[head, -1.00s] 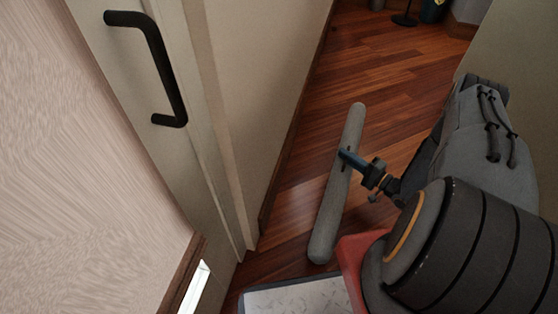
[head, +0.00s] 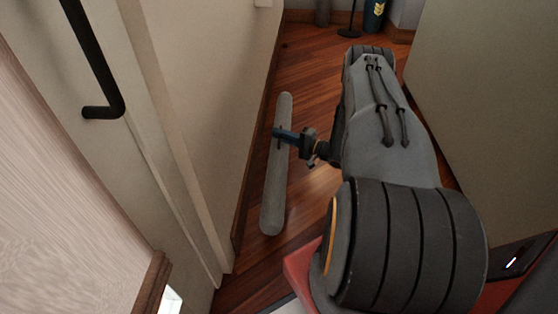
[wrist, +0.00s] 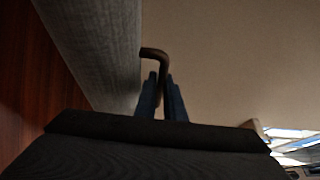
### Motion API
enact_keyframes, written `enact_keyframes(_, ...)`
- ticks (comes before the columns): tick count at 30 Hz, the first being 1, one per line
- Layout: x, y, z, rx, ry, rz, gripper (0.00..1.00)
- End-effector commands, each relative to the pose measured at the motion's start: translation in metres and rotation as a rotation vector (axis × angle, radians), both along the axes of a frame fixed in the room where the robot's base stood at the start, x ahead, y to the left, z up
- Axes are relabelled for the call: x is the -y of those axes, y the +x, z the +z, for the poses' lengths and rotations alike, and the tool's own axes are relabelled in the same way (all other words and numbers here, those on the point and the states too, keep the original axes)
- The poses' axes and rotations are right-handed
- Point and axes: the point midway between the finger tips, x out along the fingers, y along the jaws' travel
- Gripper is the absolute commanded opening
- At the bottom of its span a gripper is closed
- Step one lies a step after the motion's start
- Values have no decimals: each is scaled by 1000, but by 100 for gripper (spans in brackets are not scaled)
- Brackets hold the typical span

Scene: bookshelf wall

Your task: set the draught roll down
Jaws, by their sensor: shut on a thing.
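The draught roll (head: 272,190) is a long grey cylinder in the head view, lying lengthwise along the wall on the left. My gripper (head: 280,134) reaches it from the right and is shut on it at a small dark handle on its upper half. In the wrist view the roll (wrist: 95,45) runs along the left, and the blue fingers of my gripper (wrist: 161,95) close around a brown hooked handle (wrist: 155,54). I cannot tell whether the roll touches the floor or hangs just above it.
The wooden floor (head: 312,75) is clear beyond the roll. A pale wall (head: 215,90) with a dark skirting runs close on the left. A door with a black handle (head: 104,111) is nearer left. A large beige panel (head: 490,120) stands right. A dark bin (head: 374,15) is at the back.

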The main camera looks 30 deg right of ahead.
Motion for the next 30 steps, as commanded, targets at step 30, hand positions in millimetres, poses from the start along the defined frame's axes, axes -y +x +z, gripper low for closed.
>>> enact_keyframes(30,1,0,-86,2,0,0,0)
